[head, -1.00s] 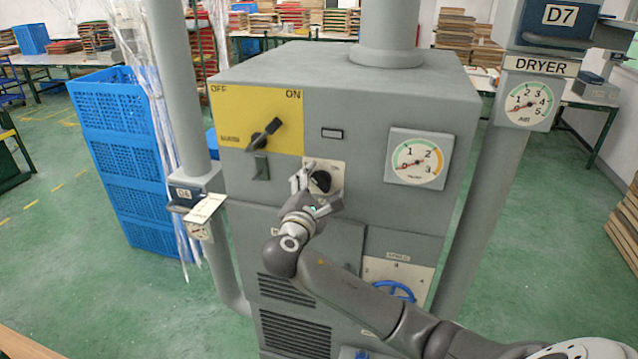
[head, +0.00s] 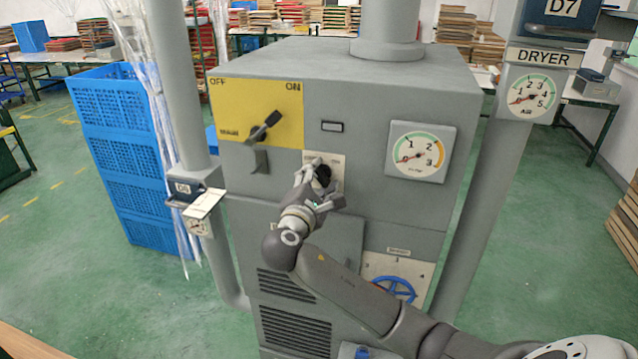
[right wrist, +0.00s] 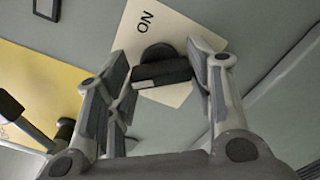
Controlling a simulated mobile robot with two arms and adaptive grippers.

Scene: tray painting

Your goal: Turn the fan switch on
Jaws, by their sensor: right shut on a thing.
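The fan switch is a black rotary knob (head: 324,175) on a small pale plate (head: 337,172) on the front of the grey machine. In the right wrist view the knob (right wrist: 162,72) sits between the two fingers, with the word ON on the plate (right wrist: 185,30) beyond it. My right gripper (head: 319,185) reaches the knob from below and is shut on it; it also shows in the right wrist view (right wrist: 158,85). The fingers partly hide the plate in the head view. My left gripper is not in view.
Left of the knob is a yellow OFF/ON panel (head: 230,105) with a large black switch (head: 265,127), and a grey lever (head: 258,160) below it. A round gauge (head: 420,152) is to the right and a blue handwheel (head: 394,288) below. Blue crates (head: 120,150) stand at left.

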